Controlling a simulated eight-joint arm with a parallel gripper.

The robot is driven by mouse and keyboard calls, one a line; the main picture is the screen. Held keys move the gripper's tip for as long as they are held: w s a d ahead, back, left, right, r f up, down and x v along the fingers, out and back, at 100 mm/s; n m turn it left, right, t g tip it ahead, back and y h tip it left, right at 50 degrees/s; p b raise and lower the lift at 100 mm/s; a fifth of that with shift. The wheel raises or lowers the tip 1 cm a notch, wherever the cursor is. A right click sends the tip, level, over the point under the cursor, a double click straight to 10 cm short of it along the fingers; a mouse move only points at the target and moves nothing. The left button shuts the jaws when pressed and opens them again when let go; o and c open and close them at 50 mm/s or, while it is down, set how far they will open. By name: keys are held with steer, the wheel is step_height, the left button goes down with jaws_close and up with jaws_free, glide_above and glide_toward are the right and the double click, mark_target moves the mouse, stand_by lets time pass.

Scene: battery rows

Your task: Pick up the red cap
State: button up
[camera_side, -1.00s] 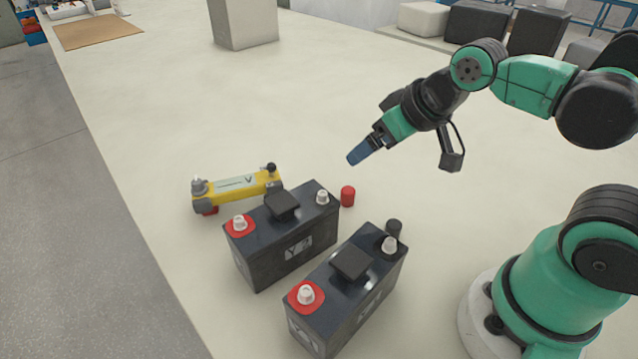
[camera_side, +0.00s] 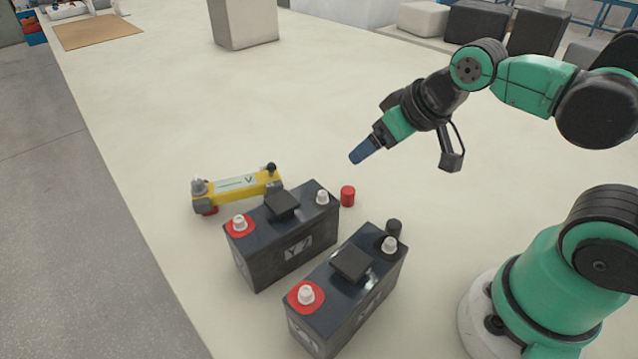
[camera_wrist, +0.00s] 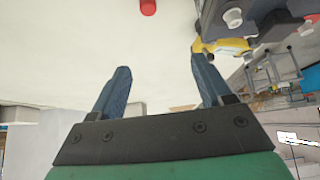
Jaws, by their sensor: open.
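The red cap (camera_side: 348,196) is a small red cylinder standing on the pale table, beside the far right end of the farther black battery. In the wrist view the red cap (camera_wrist: 148,7) shows at the top edge, partly cut off. My gripper (camera_side: 358,156) is in the air above the table, up and slightly right of the cap, apart from it. In the wrist view my gripper (camera_wrist: 163,78) has its two blue fingers wide apart with nothing between them. Another red piece (camera_side: 209,210) is partly hidden under the yellow device.
Two black batteries stand on the table, the farther one (camera_side: 288,255) and the nearer one (camera_side: 350,310). A grey block (camera_side: 243,25) stands far back. The table's middle is clear.

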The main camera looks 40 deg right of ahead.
steer(key=m+g, duration=0.3)
steer(key=g, duration=0.4)
glide_above(348, 189)
step_height(348, 189, down, 8)
steer(key=shift+r, duration=0.2)
steer(key=shift+f, duration=2.9)
jaws_close()
